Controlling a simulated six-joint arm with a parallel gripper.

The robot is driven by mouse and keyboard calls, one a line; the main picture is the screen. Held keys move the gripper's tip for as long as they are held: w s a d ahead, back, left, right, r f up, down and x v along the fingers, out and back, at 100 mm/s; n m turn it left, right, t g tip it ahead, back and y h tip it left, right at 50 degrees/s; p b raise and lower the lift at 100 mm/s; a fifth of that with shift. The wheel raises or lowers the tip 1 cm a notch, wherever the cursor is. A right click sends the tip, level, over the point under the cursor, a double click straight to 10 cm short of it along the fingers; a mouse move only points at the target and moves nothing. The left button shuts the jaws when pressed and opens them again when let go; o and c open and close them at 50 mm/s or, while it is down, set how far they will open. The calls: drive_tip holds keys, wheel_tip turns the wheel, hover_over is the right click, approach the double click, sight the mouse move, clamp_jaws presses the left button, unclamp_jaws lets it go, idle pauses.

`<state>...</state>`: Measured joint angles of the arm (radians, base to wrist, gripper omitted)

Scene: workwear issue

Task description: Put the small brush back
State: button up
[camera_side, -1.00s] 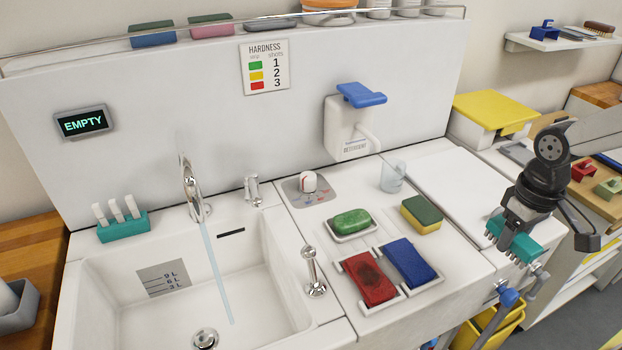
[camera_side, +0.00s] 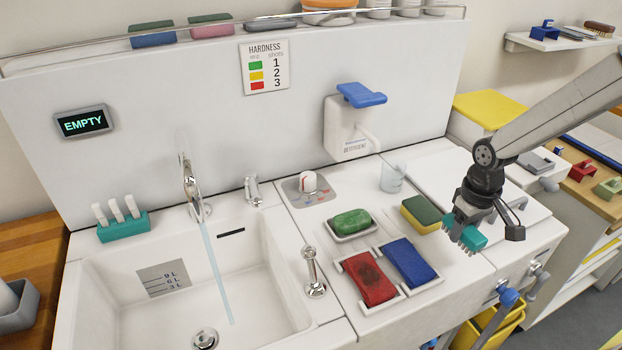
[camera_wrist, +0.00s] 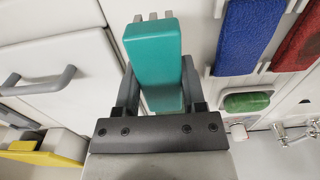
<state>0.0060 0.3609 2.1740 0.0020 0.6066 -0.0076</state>
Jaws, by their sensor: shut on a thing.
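My gripper (camera_side: 464,226) is shut on a teal block with short grey tufts, which looks like the small brush (camera_side: 473,238). It is held over the white counter, right of the green-and-yellow sponge (camera_side: 421,214). The grey tufts point down and to the left in the side view. In the wrist view the teal brush (camera_wrist: 153,58) sits between my two dark fingers, its tufts at the far end. I cannot tell how high above the counter it is. No place marked for the brush is plain to see.
A red pad (camera_side: 370,279) and blue pad (camera_side: 411,263) lie in white holders. Green soap (camera_side: 351,223) sits in a dish behind them. A clear cup (camera_side: 393,177) stands near the detergent dispenser (camera_side: 345,128). The sink (camera_side: 180,285) is at left, with water running. Drawer handles stick out at right.

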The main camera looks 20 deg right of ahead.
sight(450, 252)
drive_tip(key=shift+w+f, duration=0.4)
drive_tip(key=shift+f, duration=0.05)
drive_tip(key=shift+w+f, duration=0.25)
drive_tip(key=shift+f, duration=1.6)
drive_tip(key=shift+f, duration=0.1)
drive_tip(key=o, duration=1.1)
drive_tip(key=shift+o, duration=0.2)
drive_tip(key=shift+r, duration=6.15)
